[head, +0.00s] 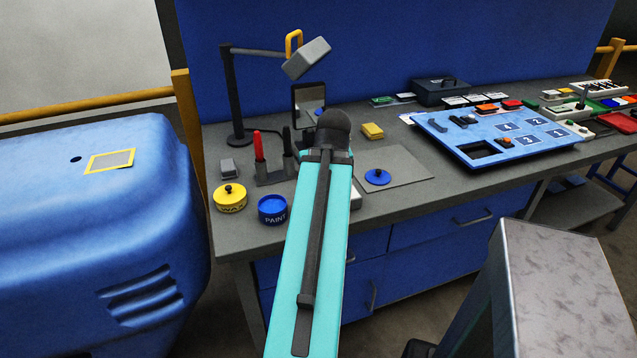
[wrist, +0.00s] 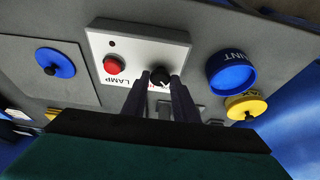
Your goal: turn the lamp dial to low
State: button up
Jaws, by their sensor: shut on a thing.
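In the wrist view, a white lamp box (wrist: 136,45) has a red button (wrist: 114,64), the word LAMP and a black dial (wrist: 160,75) with a pale mark. My gripper (wrist: 160,82) has one finger on each side of the dial and is shut on it. The fingers cover part of the print by the dial, so I cannot read its setting. In the head view my arm hides the gripper, the dial and most of the box; only a pale edge of the box (head: 355,198) shows. The desk lamp (head: 307,58) stands at the back left of the bench.
A blue PAINT pot (head: 272,210) and a yellow WAX pot (head: 230,198) stand left of my arm. A blue lid (head: 377,177) lies on a grey mat (head: 408,168) to the right. A blue numbered board (head: 470,150) lies farther right.

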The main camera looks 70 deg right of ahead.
jog(key=o, duration=1.1)
jog(key=shift+c, duration=0.2)
jog(key=shift+r, duration=0.2)
jog(key=b+v, duration=0.1)
jog(key=v, duration=1.2)
jog(key=shift+r, duration=0.25)
jog(key=shift+r, duration=0.1)
